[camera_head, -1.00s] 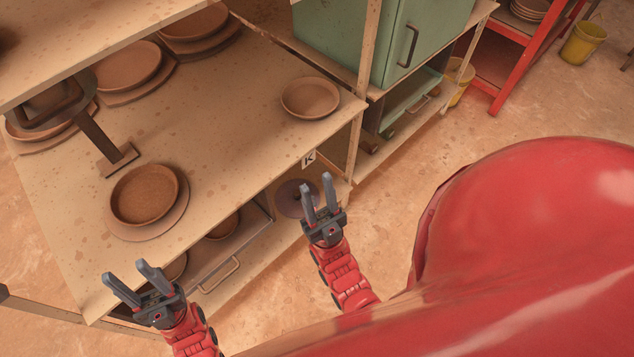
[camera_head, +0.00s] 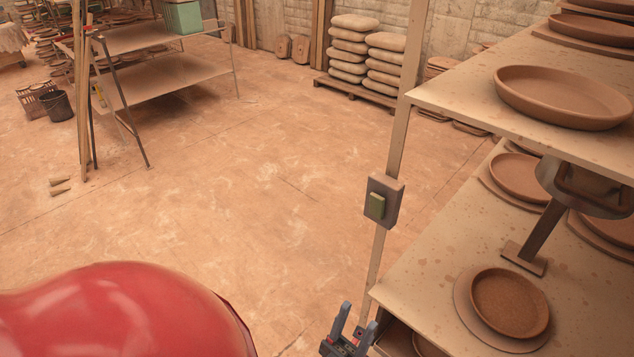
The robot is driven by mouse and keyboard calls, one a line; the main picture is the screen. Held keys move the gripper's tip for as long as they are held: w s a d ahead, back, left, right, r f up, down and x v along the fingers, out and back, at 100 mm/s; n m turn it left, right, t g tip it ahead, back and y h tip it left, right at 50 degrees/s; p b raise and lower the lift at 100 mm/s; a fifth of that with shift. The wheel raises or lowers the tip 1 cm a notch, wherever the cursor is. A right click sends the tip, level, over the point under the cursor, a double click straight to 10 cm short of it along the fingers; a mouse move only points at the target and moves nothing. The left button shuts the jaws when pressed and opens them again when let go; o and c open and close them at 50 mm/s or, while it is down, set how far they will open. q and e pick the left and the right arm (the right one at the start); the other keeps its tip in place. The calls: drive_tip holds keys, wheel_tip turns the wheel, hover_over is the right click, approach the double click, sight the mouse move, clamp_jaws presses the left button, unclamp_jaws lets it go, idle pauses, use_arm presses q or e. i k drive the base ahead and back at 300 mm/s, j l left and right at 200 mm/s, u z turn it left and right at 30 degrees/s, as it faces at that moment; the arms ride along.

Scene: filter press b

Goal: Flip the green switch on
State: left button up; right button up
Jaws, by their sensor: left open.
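The box is fixed to the upright post at the near left corner of the shelf unit, right of the picture's middle. My left gripper (camera_head: 354,325) shows at the bottom edge, below the switch and apart from it. Its two grey fingers are spread with nothing between them. My right gripper is out of view.
The shelf (camera_head: 422,254) right of the post holds clay plates (camera_head: 510,303) and a dark bracket (camera_head: 540,235). Open floor (camera_head: 240,200) lies left of the post. Stacked sacks (camera_head: 350,48) and a metal rack (camera_head: 165,75) stand farther back.

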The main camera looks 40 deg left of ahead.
sight(376, 202)
drive_tip(key=u, duration=0.8)
drive_tip(key=i+j+u, duration=0.1)
drive_tip(key=j, duration=0.15)
drive_tip(key=i+j+u, duration=0.1)
drive_tip(key=j, duration=0.15)
